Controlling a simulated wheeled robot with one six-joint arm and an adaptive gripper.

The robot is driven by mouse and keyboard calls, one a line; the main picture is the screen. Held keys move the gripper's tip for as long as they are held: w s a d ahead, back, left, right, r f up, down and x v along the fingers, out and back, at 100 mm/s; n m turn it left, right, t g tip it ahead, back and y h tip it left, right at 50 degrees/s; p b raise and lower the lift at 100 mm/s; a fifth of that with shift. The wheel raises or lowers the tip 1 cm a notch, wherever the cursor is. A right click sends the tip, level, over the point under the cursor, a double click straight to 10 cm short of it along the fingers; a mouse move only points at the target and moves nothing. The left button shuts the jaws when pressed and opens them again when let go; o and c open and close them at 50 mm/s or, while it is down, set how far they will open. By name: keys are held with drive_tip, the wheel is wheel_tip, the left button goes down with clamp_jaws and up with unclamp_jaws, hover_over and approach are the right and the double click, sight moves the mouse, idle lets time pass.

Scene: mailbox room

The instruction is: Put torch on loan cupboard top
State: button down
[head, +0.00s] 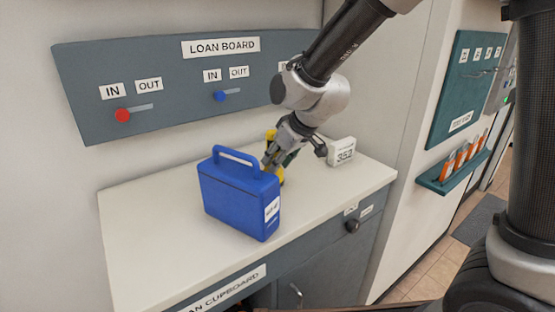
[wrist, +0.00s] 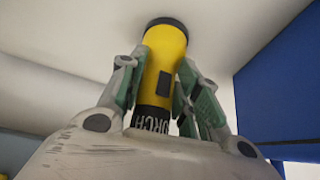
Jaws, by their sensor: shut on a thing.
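The torch is yellow with black ends. In the wrist view the torch (wrist: 166,48) sits between both fingers of my gripper (wrist: 162,72), which is shut on it. In the head view the torch (head: 280,174) is roughly upright over the white loan cupboard top (head: 150,228), just behind the blue case. My gripper (head: 271,158) partly covers it there. The far black end of the torch is close to the white surface in the wrist view. I cannot tell whether it touches.
The blue case (head: 236,198) stands close beside my gripper. A white block marked 352 (head: 341,151) stands at the back right. The loan board (head: 170,80) is on the wall behind. The left and front right of the top are clear.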

drive_tip(key=c, duration=1)
unclamp_jaws()
drive_tip(key=shift+f, duration=0.1)
drive_tip(key=shift+c, duration=0.2)
drive_tip(key=v, duration=1.2)
drive_tip(key=s+d+r+m+h, duration=0.1)
drive_tip(key=s+d+m, duration=0.15)
drive_tip(key=d, duration=0.75)
drive_tip(key=s+d+r+m+h, duration=0.15)
drive_tip(key=s+d, duration=0.25)
drive_tip(key=d, duration=0.5)
drive_tip(key=s+d+m+h, duration=0.2)
drive_tip(key=s+d+m, duration=0.2)
drive_tip(key=s+d, duration=0.6)
drive_tip(key=shift+s+d+f+m+g, duration=0.3)
drive_tip(key=shift+s+f+m, duration=0.15)
drive_tip(key=shift+s, duration=0.65)
